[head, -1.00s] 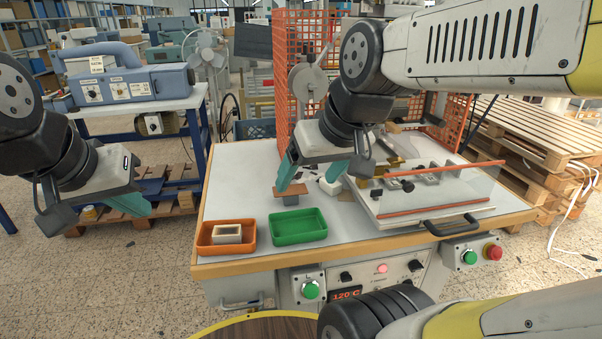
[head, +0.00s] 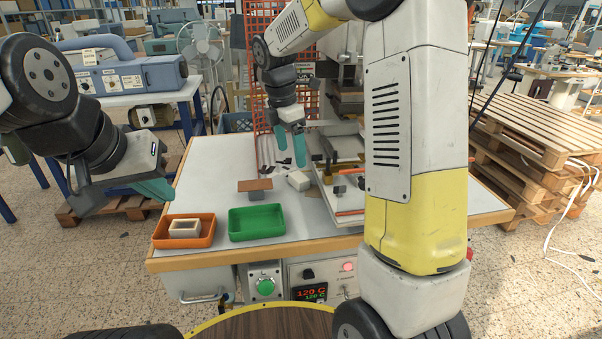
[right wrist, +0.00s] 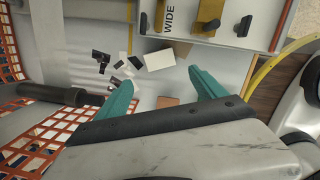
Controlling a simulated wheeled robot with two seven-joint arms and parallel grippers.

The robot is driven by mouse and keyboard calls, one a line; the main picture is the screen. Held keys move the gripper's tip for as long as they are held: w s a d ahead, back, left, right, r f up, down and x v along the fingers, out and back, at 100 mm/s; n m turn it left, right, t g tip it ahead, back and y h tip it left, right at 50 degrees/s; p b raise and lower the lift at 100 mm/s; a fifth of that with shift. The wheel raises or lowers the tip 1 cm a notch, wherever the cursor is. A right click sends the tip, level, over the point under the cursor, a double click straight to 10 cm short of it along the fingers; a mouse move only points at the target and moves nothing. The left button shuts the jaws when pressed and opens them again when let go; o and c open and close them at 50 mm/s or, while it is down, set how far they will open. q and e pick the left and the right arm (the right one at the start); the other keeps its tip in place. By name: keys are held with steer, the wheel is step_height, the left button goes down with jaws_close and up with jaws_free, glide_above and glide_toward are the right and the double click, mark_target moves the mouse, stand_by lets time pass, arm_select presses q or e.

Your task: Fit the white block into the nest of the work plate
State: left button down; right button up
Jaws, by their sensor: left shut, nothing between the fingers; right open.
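A white block (head: 299,181) lies on the light table top beside the left edge of the work plate (head: 318,190). It also shows in the right wrist view (right wrist: 161,59), beyond the fingers and apart from them. My right gripper (head: 292,150) is open and empty, pointing down behind the block. My left gripper (head: 150,188) is shut and empty, left of the table.
An orange tray (head: 160,240) holding a pale box-like piece (head: 185,228) and an empty green tray (head: 257,224) stand at the front left. A brown-topped piece (head: 255,186) stands behind them. Small dark pieces (right wrist: 103,62) lie near the block. An orange mesh guard (head: 262,110) stands behind.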

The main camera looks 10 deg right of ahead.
mark_target(299, 176)
steer(key=f, duration=0.2)
steer(key=d+f, duration=0.1)
steer(key=f, duration=0.2)
steer(key=d+f, duration=0.1)
steer(key=f, duration=0.2)
steer(key=shift+w, duration=0.35)
steer(key=shift+c, duration=0.2)
steer(key=c, duration=1.6)
steer(key=shift+r, duration=0.1)
